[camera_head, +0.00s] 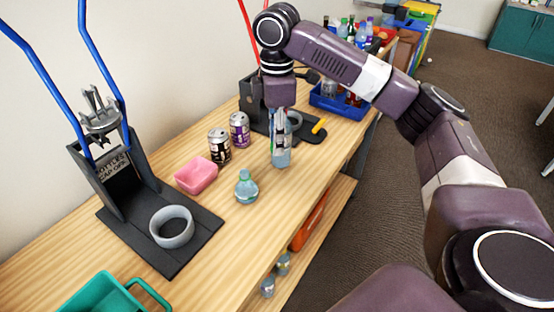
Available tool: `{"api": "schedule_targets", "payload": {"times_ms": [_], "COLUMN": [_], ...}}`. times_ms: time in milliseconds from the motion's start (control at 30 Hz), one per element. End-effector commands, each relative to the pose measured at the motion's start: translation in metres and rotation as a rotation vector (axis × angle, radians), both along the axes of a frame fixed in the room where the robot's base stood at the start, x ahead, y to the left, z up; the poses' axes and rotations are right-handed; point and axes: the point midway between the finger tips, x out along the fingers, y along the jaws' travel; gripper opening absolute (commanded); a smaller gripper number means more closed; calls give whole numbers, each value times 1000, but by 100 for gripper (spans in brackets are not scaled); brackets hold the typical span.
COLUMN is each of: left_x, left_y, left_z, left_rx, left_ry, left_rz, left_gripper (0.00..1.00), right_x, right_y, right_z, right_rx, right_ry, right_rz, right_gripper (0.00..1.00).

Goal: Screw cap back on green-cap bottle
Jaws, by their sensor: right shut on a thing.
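My right gripper (281,143) points straight down over the middle of the table and is shut on the top of a clear, upright bottle (282,159). The fingers cover the bottle's top, so I cannot tell whether they hold its cap or its neck. A squat clear bottle (246,189) with a greenish top stands upright on the table, to the left of and nearer than the gripped one, apart from it. It is too small to tell whether that top is a separate cap. My left gripper is not in view.
A black press with blue handles (120,195) and a grey ring (171,227) stands at left. A pink bowl (196,176), two cans (219,147) (239,130) and a second press are near the bottles. A green basket (100,293) is in front; a blue crate (330,101) is behind.

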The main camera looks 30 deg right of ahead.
Motion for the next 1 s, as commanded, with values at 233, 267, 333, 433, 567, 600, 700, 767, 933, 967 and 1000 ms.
{"api": "schedule_targets", "payload": {"times_ms": [233, 267, 333, 433, 567, 600, 700, 767, 933, 967, 1000], "left_x": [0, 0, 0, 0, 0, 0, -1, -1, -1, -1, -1], "left_y": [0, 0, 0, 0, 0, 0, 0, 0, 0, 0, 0], "left_z": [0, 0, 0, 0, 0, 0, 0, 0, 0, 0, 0], "left_rx": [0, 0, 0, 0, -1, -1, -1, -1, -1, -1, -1], "left_ry": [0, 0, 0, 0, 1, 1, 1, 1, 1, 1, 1], "left_rz": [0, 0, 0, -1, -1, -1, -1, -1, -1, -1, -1], "left_gripper": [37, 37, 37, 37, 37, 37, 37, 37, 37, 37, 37], "right_x": [0, 0, 0, 0, 0, 0, -1, -2, -13, -16, -21], "right_y": [1, 0, 0, 0, 0, 0, 2, 5, 27, 33, 41], "right_z": [23, 24, 25, 25, 24, 24, 24, 22, 12, 9, 5], "right_rx": [1, 1, 0, 0, 0, 0, 0, -1, -2, -3, -2], "right_ry": [1, 1, 1, 1, 1, 1, 1, 0, 1, 1, 0], "right_rz": [1, 0, 0, 0, 0, 0, -9, -31, -195, -237, -296], "right_gripper": [16, 16, 16, 16, 16, 16, 16, 16, 16, 16, 16]}}
